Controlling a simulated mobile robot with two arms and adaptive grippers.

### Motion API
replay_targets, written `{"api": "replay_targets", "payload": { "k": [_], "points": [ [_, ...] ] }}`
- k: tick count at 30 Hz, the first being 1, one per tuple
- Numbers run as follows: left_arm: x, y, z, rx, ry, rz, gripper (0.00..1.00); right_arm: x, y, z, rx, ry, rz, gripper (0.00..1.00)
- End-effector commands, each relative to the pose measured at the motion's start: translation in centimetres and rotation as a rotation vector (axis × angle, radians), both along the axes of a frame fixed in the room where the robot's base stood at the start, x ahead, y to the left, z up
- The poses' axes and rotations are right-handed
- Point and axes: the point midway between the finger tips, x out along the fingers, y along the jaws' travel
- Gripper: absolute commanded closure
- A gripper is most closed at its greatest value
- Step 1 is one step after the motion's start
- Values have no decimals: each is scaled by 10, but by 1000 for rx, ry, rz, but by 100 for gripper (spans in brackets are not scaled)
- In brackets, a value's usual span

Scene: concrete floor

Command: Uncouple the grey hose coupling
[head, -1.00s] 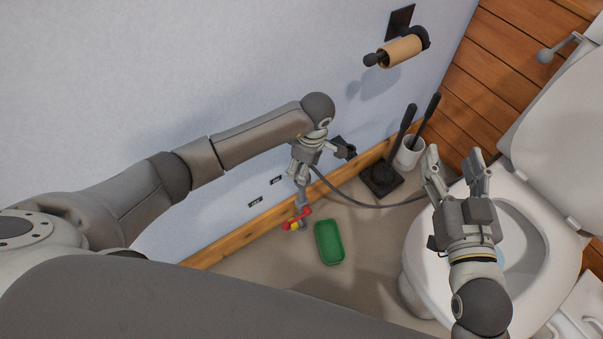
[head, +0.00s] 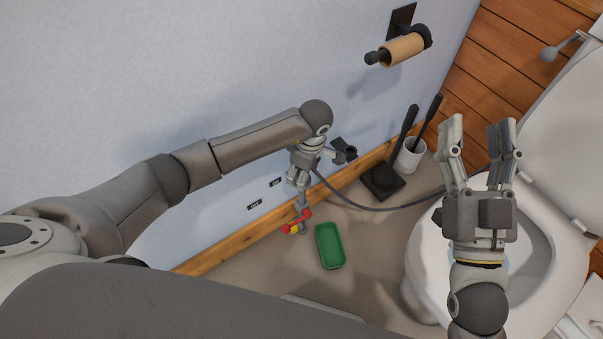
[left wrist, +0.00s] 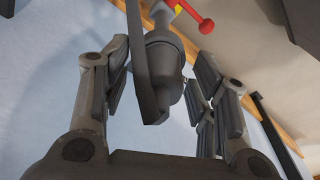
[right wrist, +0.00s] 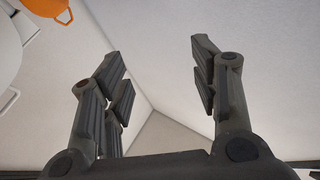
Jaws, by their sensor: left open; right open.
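The grey hose coupling (left wrist: 164,58) shows between the fingers of my left gripper (left wrist: 165,85) in the left wrist view, with gaps at the sides. A grey lever-like strip hangs down in front of it. In the head view my left gripper (head: 302,185) is at the wall, above the red-handled valve (head: 296,222), and hides most of the coupling. The grey hose (head: 365,207) runs from there to the right towards the toilet. My right gripper (head: 481,148) is open and empty above the toilet; its empty fingers also show in the right wrist view (right wrist: 160,85).
A green tray (head: 341,252) lies on the floor beside the valve. The toilet (head: 427,248) stands at the right. Brushes in a white holder (head: 410,155) and a black-based stand (head: 383,183) are near the wall.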

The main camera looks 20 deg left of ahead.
Motion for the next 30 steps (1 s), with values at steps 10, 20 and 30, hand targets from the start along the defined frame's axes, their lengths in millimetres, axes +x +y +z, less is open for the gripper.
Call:
{"api": "replay_targets", "payload": {
  "k": [10,20,30],
  "points": [
    [0,0,0,0,0,0,86,0,0,0,-1,2,0,45],
    [0,0,1,0,0,25,100,1,0,-1,-3,11,0,45],
    [0,0,1,-1,0,111,100,6,-1,-11,-20,68,-6,45]
  ]
}}
